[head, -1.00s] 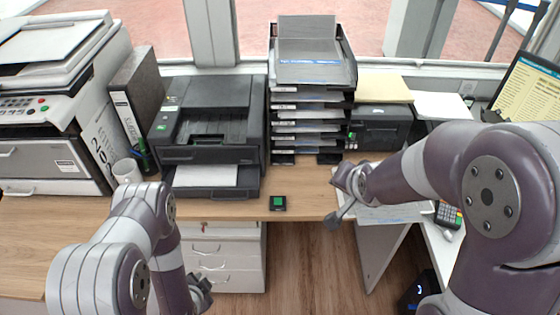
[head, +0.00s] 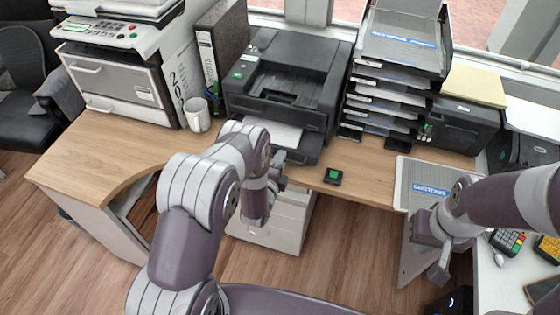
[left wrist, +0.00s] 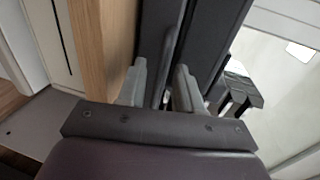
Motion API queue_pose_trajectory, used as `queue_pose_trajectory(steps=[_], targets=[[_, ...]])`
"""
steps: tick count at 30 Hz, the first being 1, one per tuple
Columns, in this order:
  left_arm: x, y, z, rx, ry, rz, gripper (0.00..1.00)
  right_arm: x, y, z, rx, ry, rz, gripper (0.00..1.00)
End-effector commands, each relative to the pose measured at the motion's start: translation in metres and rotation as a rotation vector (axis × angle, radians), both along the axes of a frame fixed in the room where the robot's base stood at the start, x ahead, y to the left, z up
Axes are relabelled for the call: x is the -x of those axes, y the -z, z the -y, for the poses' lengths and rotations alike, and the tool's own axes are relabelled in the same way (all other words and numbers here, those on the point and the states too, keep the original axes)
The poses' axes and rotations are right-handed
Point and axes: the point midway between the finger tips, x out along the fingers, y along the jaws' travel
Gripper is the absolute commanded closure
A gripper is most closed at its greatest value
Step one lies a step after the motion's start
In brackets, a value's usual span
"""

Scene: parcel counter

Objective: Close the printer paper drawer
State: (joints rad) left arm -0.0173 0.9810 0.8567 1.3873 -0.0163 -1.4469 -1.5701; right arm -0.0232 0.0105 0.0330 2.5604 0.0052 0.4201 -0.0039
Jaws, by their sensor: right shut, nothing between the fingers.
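The dark printer (head: 290,62) stands at the back of the wooden counter. Its paper drawer (head: 308,152) sticks out at the front, with white paper (head: 275,133) showing in it. My left gripper (head: 274,166) is right at the drawer's front, and my left arm hides part of the drawer. In the left wrist view my left gripper (left wrist: 160,85) has its fingers apart, close to a dark front with a ridge (left wrist: 172,45); I cannot tell whether they touch it. My right gripper (head: 436,250) is shut and empty, low at the right by a grey tray.
A small black device with a green face (head: 333,176) lies on the counter right of the drawer. A stack of trays (head: 390,85) stands right of the printer. A white mug (head: 197,115) and a binder (head: 222,45) stand left of it. The counter's left part is clear.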

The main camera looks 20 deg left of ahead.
Motion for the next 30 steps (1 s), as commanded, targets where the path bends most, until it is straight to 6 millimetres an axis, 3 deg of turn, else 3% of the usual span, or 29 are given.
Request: queue_pose_trajectory(steps=[8, 11, 12, 30], targets=[[-0.0027, 0.0008, 0.0003, 0.000, 0.001, -0.001, 0.65, -0.0001, 0.0001, 0.0001, 0.000, 0.001, 0.000, 1.00], [-0.0026, 0.0007, 0.0003, 0.000, 0.001, -0.001, 0.95, -0.0002, 0.0000, 0.0000, 0.000, 0.001, 0.000, 1.00], [-0.0026, 0.0007, 0.0003, 0.000, 0.001, -0.001, 1.00, -0.0002, 0.0001, 0.0000, 0.000, 0.001, 0.000, 1.00], [-0.0023, 0.0009, 0.0003, 0.001, 0.000, -0.002, 1.00, -0.0002, 0.0001, 0.0000, 0.000, 0.001, 0.000, 1.00]])
